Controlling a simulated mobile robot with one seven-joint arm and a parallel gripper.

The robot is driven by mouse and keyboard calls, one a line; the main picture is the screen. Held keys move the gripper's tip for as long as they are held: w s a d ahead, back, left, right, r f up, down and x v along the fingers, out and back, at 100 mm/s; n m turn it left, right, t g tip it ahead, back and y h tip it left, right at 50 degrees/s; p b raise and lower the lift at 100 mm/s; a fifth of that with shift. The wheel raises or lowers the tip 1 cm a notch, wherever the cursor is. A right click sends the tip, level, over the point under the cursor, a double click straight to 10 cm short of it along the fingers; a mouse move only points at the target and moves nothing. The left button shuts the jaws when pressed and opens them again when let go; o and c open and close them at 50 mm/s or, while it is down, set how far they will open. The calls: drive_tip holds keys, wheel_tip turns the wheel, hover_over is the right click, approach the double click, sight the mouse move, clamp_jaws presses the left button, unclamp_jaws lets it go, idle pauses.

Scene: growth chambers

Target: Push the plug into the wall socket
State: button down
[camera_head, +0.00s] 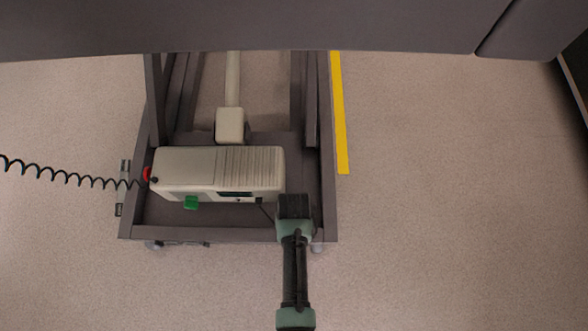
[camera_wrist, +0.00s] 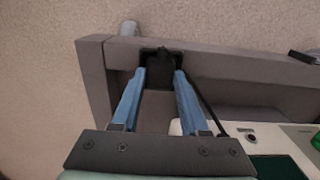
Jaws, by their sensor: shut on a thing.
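In the wrist view, the blue fingers of my gripper (camera_wrist: 162,75) are shut on a black plug (camera_wrist: 160,62). A dark cord runs from beside the plug down towards a white unit. The plug is over the grey frame bar of a cart; I cannot tell whether it touches the bar. In the head view, my gripper (camera_head: 294,207) is at the cart's front right corner, seen from above, and its fingertips and the plug are hidden. I cannot make out a wall socket in either view.
The grey cart (camera_head: 180,232) carries a white unit (camera_head: 215,170) with a green part (camera_head: 190,202) and a red part at its left end. A black coiled cord (camera_head: 70,178) runs left. A dark bench edge (camera_head: 250,25) overhangs the back. Floor at right is clear beyond a yellow strip (camera_head: 340,115).

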drive_tip(key=shift+r+p, duration=2.45)
drive_tip(key=shift+p, duration=0.15)
